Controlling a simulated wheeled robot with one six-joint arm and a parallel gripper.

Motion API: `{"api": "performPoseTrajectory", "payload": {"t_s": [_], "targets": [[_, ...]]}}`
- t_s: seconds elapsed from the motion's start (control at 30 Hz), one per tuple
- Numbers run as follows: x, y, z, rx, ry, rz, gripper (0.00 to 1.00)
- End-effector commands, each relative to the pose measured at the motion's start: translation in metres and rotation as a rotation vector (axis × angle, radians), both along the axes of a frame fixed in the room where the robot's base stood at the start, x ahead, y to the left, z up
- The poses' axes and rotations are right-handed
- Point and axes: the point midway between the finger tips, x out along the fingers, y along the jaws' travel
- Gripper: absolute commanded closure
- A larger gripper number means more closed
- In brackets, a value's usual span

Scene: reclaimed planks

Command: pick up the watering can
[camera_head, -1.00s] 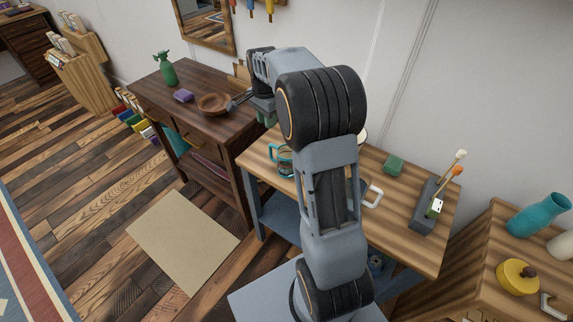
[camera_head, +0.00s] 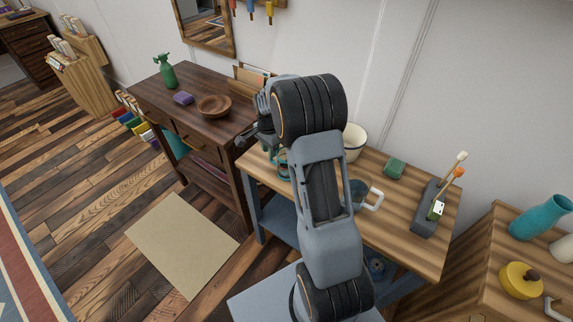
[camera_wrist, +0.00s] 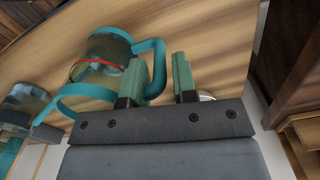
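A clear vessel with teal trim, possibly the watering can (camera_wrist: 107,48), is close ahead of my gripper in the wrist view. It has a teal rim, a red band and a teal loop handle (camera_wrist: 158,52). In the head view the vessel (camera_head: 282,165) stands at the workbench's left end, partly hidden by my arm. My gripper (camera_wrist: 163,78) is open, with two green fingers apart. The handle's upright part appears between them, nearer the left finger; I cannot tell if they touch.
The light wooden workbench (camera_head: 405,218) also bears a cream pot (camera_head: 354,141), a green block (camera_head: 394,169), a white-handled clear vessel (camera_head: 373,199) and a grey holder (camera_head: 428,218). A dark cabinet with a wooden bowl (camera_head: 214,106) adjoins its left end.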

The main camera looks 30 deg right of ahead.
Motion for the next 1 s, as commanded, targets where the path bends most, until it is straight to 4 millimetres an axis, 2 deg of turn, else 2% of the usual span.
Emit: {"api": "performPoseTrajectory", "payload": {"t_s": [0.1, 0.33, 0.63, 1.0], "targets": [[-0.0004, 0.0003, -0.0066, 0.001, 0.001, 0.000, 0.74], [-0.0002, 0.0003, -0.0069, 0.000, 0.000, 0.001, 0.74], [-0.0001, 0.0003, -0.0066, 0.000, 0.000, 0.001, 1.00], [0.0002, 0.0001, -0.0059, -0.001, -0.001, 0.001, 1.00]]}}
